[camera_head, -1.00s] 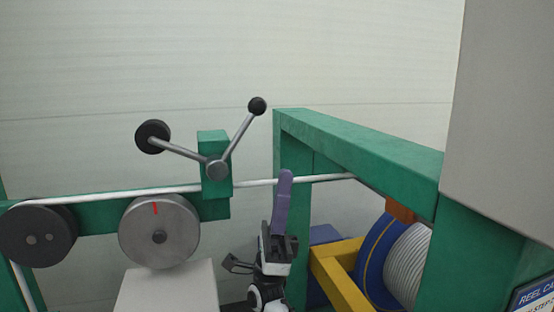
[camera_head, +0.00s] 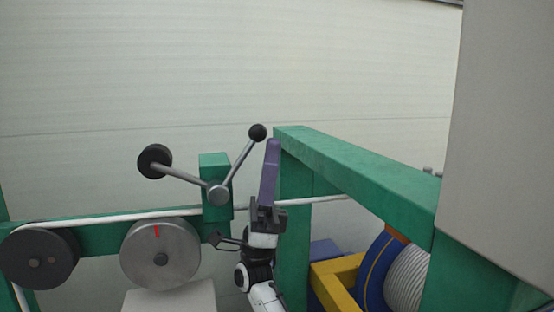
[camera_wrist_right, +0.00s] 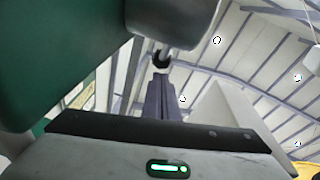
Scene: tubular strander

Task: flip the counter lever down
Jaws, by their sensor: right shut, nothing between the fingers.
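The lever is a grey rod with a black ball knob (camera_head: 257,132), slanting up and right from a round grey hub (camera_head: 218,195) on a green block (camera_head: 215,170). A second rod from the hub goes up and left to a black disc (camera_head: 155,160). My right gripper (camera_head: 272,145) points up with its purple fingers shut and empty, just right of the knob in the head view. In the right wrist view the knob (camera_wrist_right: 160,60) shows beyond the fingertips (camera_wrist_right: 161,80); I cannot tell whether they touch. My left gripper is out of view.
A white cable (camera_head: 120,216) runs along the green beam, above a dark wheel (camera_head: 38,260) and a grey wheel with a red mark (camera_head: 160,252). A green frame (camera_head: 360,175) stands close at right, with a blue reel (camera_head: 375,275) and yellow frame (camera_head: 340,285) below.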

